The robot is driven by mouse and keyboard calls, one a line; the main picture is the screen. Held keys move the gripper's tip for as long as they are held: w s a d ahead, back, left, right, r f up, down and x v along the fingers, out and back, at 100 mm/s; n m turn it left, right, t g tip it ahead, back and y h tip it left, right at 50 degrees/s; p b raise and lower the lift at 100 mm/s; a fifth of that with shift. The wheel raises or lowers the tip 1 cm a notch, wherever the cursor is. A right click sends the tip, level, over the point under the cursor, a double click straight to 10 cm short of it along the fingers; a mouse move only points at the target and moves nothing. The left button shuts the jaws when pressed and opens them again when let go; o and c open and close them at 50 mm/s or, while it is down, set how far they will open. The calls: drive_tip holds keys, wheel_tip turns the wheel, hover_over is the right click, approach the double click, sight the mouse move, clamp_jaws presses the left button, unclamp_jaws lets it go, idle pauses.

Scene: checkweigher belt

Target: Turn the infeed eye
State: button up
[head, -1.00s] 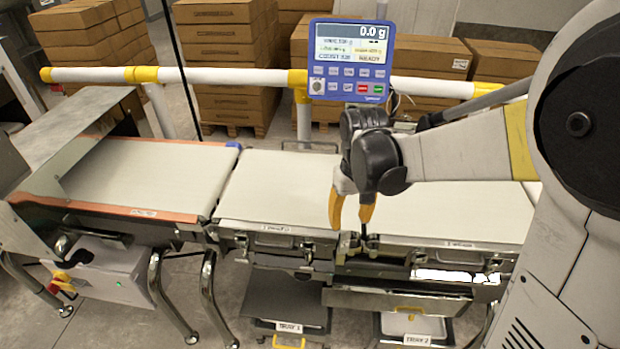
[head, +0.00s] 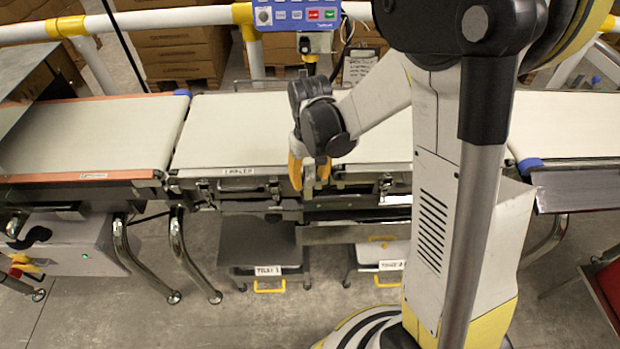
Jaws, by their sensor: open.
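My gripper (head: 309,178) is in the middle of the head view, pointing down at the front edge of the conveyor, near the joint between the weighing section and the belt to its right. Its yellow fingers are apart. A small metal-coloured fitting (head: 309,186) shows between or just behind the fingertips. It may be the infeed eye, but it is too small and too covered to be sure. I cannot tell whether the fingers touch it.
The left infeed belt (head: 90,135) has orange edges. The middle belt (head: 235,125) is bare. A blue control panel (head: 290,14) stands behind on a white rail (head: 160,18). My arm hides part of the right belt.

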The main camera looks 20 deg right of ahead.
clamp_jaws()
drive_tip(key=m, duration=0.5)
drive_tip(key=shift+a, duration=0.3)
unclamp_jaws()
drive_tip(key=shift+r, duration=0.1)
wheel_tip(320, 180, up, 12)
drive_tip(key=shift+f, duration=0.1)
idle(0.5)
